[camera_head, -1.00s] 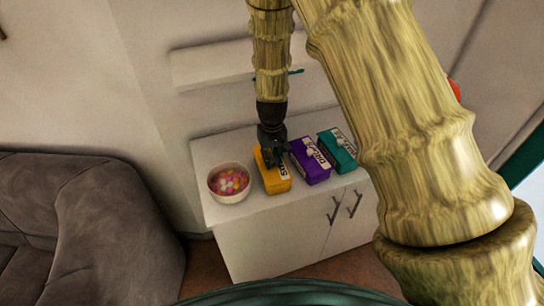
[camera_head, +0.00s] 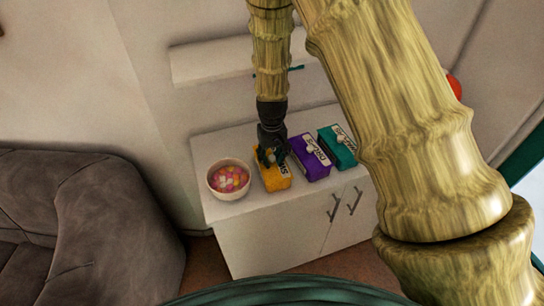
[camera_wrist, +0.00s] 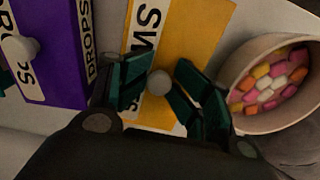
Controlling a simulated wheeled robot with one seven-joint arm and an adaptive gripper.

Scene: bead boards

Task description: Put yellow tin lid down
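The yellow tin (camera_head: 275,181) stands upright on the white cabinet, between the bowl and a purple tin. Its yellow lid (camera_wrist: 188,38) has dark lettering on a white label and a pale round knob (camera_wrist: 158,82). The lid appears to lie on the tin; I cannot tell how snugly it sits. My gripper (camera_wrist: 163,75) is over the lid, with its dark green fingers on either side of the knob. The fingers are apart, with a gap showing beside the knob. In the head view my gripper (camera_head: 271,155) hides part of the lid.
A purple tin (camera_head: 312,165) and a teal tin (camera_head: 342,152) stand to the right. A bowl of colourful sweets (camera_head: 229,193) is close on the left. The white cabinet (camera_head: 262,214) has bare top space along its front. A wall shelf (camera_head: 212,65) is behind my arm.

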